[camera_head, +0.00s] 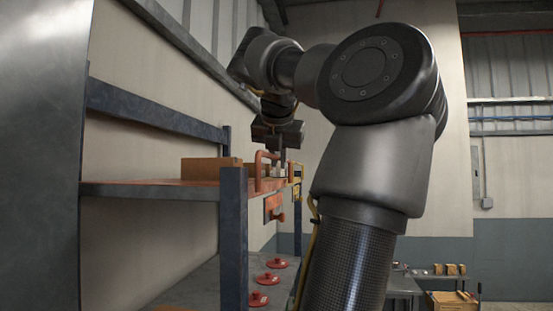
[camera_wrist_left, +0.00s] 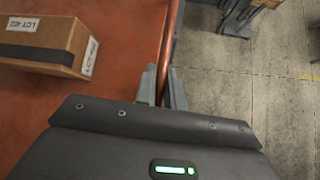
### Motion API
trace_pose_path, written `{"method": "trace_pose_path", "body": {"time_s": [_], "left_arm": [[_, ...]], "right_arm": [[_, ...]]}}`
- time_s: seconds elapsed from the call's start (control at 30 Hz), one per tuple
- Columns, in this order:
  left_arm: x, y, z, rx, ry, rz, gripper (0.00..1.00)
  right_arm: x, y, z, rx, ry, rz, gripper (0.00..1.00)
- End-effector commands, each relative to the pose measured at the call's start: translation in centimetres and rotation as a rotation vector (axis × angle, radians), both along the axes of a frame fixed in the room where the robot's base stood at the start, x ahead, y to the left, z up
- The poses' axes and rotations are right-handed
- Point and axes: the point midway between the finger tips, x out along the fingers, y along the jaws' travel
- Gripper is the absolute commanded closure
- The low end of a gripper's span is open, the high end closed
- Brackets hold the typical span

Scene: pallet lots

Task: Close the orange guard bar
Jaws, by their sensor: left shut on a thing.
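The orange guard bar (camera_head: 262,160) shows at the front edge of the shelf in the head view, seen nearly end-on. In the left wrist view the bar (camera_wrist_left: 171,42) runs as a narrow orange strip along the shelf edge. My left gripper (camera_head: 281,162) reaches down to it from above. In the left wrist view the left gripper's fingers (camera_wrist_left: 164,92) stand on either side of the strip, shut on it. The fingers hide part of the bar. My right gripper is in neither view.
A cardboard box (camera_wrist_left: 40,42) with a dark tape band lies on the orange shelf top (camera_wrist_left: 118,75). A blue-grey post (camera_head: 234,240) stands at the near corner. Several red discs (camera_head: 267,278) lie on the lower shelf. Concrete floor (camera_wrist_left: 260,95) beyond the edge looks largely clear.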

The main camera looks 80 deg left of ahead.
Motion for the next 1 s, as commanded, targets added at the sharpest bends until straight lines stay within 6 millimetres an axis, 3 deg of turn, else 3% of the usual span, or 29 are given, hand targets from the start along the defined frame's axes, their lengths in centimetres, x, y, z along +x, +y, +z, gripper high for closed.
{"method": "trace_pose_path", "body": {"time_s": [0.23,0.27,0.33,0.67,1.0], "left_arm": [[0.2,-0.1,-0.4,-0.01,0.0,-0.001,1.0],[0.2,-0.1,-0.4,-0.01,0.0,-0.001,0.88],[0.2,-0.1,-0.4,-0.009,0.001,-0.002,0.8],[0.2,-0.3,0.1,-0.004,0.001,-0.004,0.8],[-0.5,-4.5,4.4,-0.001,-0.001,-0.009,0.8]], "right_arm": [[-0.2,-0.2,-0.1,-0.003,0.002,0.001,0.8],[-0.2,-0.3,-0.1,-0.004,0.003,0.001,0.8],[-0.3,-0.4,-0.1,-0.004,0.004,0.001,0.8],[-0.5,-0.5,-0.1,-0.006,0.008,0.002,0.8],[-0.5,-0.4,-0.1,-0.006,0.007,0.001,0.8]]}}
